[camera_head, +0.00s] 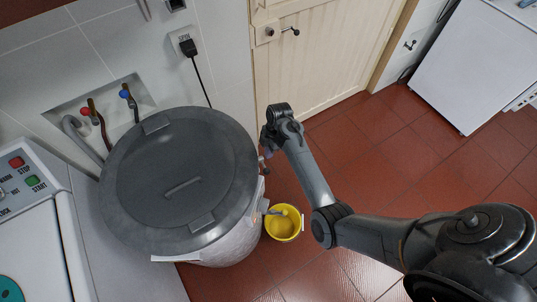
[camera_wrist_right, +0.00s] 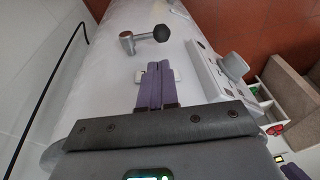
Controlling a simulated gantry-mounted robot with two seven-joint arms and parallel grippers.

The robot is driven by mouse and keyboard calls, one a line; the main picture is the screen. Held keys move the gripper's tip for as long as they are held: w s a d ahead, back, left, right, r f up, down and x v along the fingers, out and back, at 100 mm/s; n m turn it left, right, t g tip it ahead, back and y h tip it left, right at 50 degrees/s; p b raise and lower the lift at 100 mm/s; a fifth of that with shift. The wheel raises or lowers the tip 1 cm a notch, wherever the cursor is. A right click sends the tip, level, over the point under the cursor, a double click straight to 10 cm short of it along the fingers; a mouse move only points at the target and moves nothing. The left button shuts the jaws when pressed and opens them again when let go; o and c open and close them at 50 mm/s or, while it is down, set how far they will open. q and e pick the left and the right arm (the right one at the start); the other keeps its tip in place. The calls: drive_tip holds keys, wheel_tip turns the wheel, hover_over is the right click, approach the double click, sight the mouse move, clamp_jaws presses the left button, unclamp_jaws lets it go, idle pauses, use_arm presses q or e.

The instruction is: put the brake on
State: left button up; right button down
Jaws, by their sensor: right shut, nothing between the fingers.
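The round appliance, like a spin dryer, has a white drum body (camera_head: 222,248) and a grey lid (camera_head: 150,185), shut. In the right wrist view a metal lever with a dark knob (camera_wrist_right: 161,33) sticks out from the white side; I take it for the brake lever. My right gripper (camera_head: 267,140) is beside the appliance's right edge; its purple fingers (camera_wrist_right: 157,70) are shut and empty, pointing along the white side. The lever is a little beyond the fingertips, apart from them. A small pale part (camera_wrist_right: 139,76) lies just beside the fingertips. My left gripper is not in view.
A yellow bucket (camera_head: 283,226) stands on the red tiled floor by the drum. A black cord (camera_head: 199,80) hangs from a wall plug. A control-panel machine (camera_head: 28,225) stands at left.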

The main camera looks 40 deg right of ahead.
sight(264, 170)
drive_tip(key=b+x, duration=0.1)
drive_tip(key=x, duration=0.7)
drive_tip(key=shift+s+f, duration=0.1)
drive_tip(key=shift+f, duration=0.25)
drive_tip(key=shift+a, duration=0.15)
